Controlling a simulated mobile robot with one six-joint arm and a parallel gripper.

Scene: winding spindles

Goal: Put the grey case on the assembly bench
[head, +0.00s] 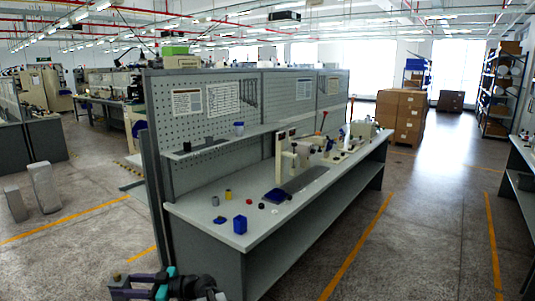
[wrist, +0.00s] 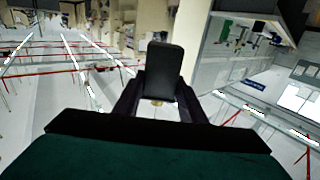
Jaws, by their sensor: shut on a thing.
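The grey case (wrist: 165,68) shows in the wrist view as a dark, rounded, flat block. My gripper (wrist: 157,98) is shut on it, with one finger at each side of its lower part. In the head view my arm is low at the bottom edge, in front of the bench's near end; the grip on the case is not clear there. The assembly bench (head: 198,208) is the long pale-topped bench with a pegboard back in the middle of the head view. The case is apart from it.
On the bench's near end stand a blue bin (head: 240,224), a yellow cylinder (head: 228,195), a blue tray (head: 277,195) and small parts. A cream machine (head: 285,160) stands farther along. Bare top shows between them. Open floor lies right of the bench.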

